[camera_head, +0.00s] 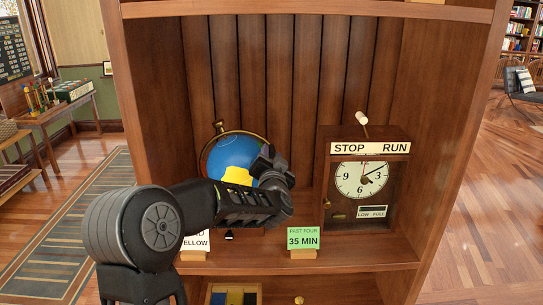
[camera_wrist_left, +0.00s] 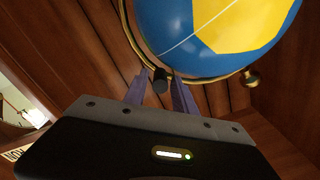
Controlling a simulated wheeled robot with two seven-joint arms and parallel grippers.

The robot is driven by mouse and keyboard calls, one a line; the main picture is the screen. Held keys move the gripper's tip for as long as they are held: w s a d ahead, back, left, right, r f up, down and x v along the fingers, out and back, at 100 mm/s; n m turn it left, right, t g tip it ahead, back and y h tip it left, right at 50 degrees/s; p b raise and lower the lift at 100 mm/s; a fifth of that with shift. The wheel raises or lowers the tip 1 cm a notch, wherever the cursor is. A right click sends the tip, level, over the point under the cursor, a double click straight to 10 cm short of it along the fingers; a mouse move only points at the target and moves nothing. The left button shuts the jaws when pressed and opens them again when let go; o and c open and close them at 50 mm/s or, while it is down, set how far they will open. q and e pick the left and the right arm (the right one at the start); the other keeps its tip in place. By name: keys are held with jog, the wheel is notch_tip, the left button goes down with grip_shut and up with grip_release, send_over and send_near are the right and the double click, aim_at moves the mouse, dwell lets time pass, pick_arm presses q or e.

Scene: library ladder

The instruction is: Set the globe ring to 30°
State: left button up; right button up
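The globe (camera_head: 230,155) is blue with a yellow patch and stands on the shelf in the bookcase. A thin brass ring (camera_head: 258,137) arcs round it. In the head view my left arm hides the globe's lower right. No degree marks are readable. My right gripper is not in view.
A wooden clock box (camera_head: 363,180) with a STOP/RUN sign stands to the right on the same shelf. A green "35 MIN" card (camera_head: 303,239) and a white card (camera_head: 195,243) stand at the front edge. Side walls (camera_head: 440,130) bound the bay. A brass ball (camera_wrist_left: 250,80) is right of the ring.

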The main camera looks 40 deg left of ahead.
pick_arm(q)
grip_shut()
dwell(1.1)
